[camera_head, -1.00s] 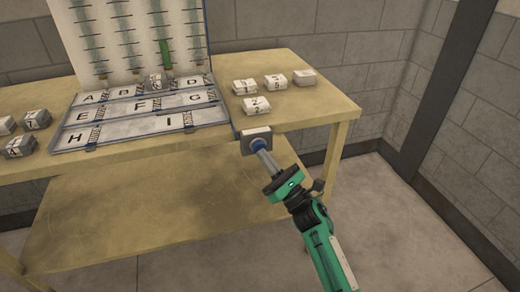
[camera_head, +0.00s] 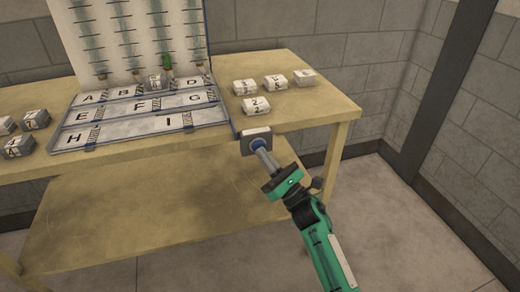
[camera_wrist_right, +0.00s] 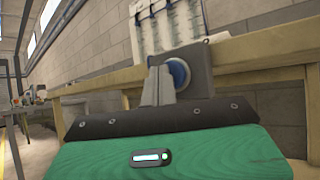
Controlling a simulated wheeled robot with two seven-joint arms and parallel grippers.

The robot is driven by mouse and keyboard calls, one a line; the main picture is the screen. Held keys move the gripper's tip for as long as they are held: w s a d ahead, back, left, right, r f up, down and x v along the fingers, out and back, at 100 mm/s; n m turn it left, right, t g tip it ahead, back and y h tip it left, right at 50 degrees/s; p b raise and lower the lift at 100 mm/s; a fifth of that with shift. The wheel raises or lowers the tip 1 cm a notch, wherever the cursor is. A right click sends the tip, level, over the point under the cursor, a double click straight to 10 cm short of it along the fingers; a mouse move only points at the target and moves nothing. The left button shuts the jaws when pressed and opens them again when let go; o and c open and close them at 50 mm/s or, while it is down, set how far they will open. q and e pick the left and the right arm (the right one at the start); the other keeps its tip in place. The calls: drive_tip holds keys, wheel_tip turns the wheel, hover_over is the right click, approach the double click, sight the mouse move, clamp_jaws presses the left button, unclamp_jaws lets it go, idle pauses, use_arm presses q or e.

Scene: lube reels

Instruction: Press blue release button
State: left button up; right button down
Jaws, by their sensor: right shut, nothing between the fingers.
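The blue release button (camera_head: 257,143) sits on a small grey box (camera_head: 249,134) fixed at the front edge of the table, right of the lettered tray. In the right wrist view the round blue button (camera_wrist_right: 178,73) shows on its grey box (camera_wrist_right: 200,66). My right gripper (camera_head: 261,151) is shut and empty, its fingertips at the button's face and partly covering it. In the right wrist view the closed fingers (camera_wrist_right: 158,80) overlap the button's left side; I cannot tell whether they touch it. My left gripper is not in view.
The wooden table (camera_head: 310,108) carries a tray (camera_head: 140,130) with lettered compartments and an upright white board (camera_head: 130,35) behind it. Several numbered blocks (camera_head: 256,105) lie right of the tray, and others (camera_head: 18,147) at the left. Floor space right of the table is clear.

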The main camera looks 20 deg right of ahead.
drive_tip(key=shift+s, duration=0.85)
drive_tip(key=shift+s, duration=0.1)
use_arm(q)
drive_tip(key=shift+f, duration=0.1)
use_arm(e)
drive_tip(key=s, duration=0.5)
drive_tip(key=shift+d, duration=0.15)
idle(3.4)
use_arm(q)
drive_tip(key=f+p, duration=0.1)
drive_tip(key=p, duration=0.1)
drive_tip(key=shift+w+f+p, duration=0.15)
drive_tip(key=shift+p, duration=0.25)
use_arm(e)
drive_tip(key=s+m+t+h, duration=0.1)
drive_tip(key=m+h, duration=0.1)
drive_tip(key=m, duration=0.7)
drive_tip(key=s+m+t+h, duration=0.1)
drive_tip(key=m+t+h, duration=0.1)
drive_tip(key=m, duration=0.7)
drive_tip(key=s+m+t+h, duration=0.1)
drive_tip(key=m+t+h, duration=0.1)
drive_tip(key=m, duration=0.7)
drive_tip(key=shift+s+f+m+h, duration=0.1)
drive_tip(key=shift+s+m+h, duration=0.25)
drive_tip(key=shift+h, duration=0.25)
